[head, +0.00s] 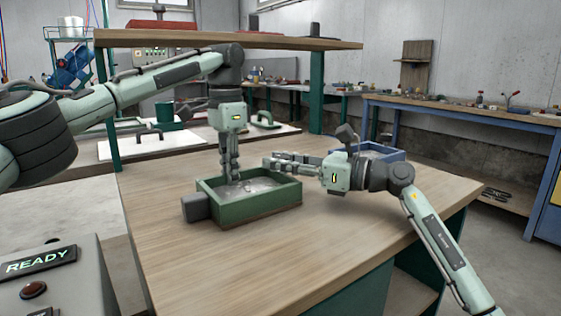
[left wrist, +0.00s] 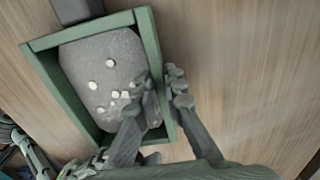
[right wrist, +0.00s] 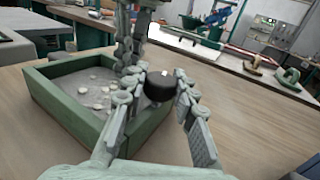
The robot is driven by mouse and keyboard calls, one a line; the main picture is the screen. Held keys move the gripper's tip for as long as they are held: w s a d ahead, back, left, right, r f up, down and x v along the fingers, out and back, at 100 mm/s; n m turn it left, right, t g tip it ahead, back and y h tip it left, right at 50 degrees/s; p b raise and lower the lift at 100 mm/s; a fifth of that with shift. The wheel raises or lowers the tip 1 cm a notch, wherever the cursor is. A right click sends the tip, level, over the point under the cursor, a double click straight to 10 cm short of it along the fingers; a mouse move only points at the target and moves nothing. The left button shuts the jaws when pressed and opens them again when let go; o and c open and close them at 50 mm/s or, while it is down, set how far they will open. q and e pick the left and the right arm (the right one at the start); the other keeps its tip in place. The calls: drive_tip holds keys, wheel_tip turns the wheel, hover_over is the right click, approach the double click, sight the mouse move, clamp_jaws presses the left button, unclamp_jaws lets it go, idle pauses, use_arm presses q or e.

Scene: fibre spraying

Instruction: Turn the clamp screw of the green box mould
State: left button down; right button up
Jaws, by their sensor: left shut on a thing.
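The green box mould (head: 250,212) stands on the wooden table, with grey material and pale lumps inside. It also shows in the left wrist view (left wrist: 45,85) and the right wrist view (right wrist: 60,118). A dark grey block (head: 195,207) sits at its left end. My left gripper (head: 235,178) points down and is shut on the mould's far wall; its fingers straddle the wall in the left wrist view. A black knob, apparently the clamp screw (right wrist: 160,86), lies between the fingertips of my right gripper (right wrist: 163,88). Those fingers are apart around it; contact is unclear.
A blue box (head: 390,155) stands behind my right gripper. A raised wooden shelf (head: 300,43) spans the back of the table. The front of the table (head: 300,262) is clear. A console with a READY sign (head: 40,262) stands at the lower left.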

clamp_jaws()
drive_tip(key=shift+f+m+t+h, duration=0.15)
drive_tip(key=shift+m+t+h, duration=0.45)
drive_tip(key=shift+t, duration=0.3)
drive_tip(key=shift+m+t+h, duration=0.7)
drive_tip(key=shift+m+t, duration=0.2)
drive_tip(key=shift+t, duration=0.1)
drive_tip(key=o, duration=0.8)
unclamp_jaws()
drive_tip(key=shift+d, duration=0.1)
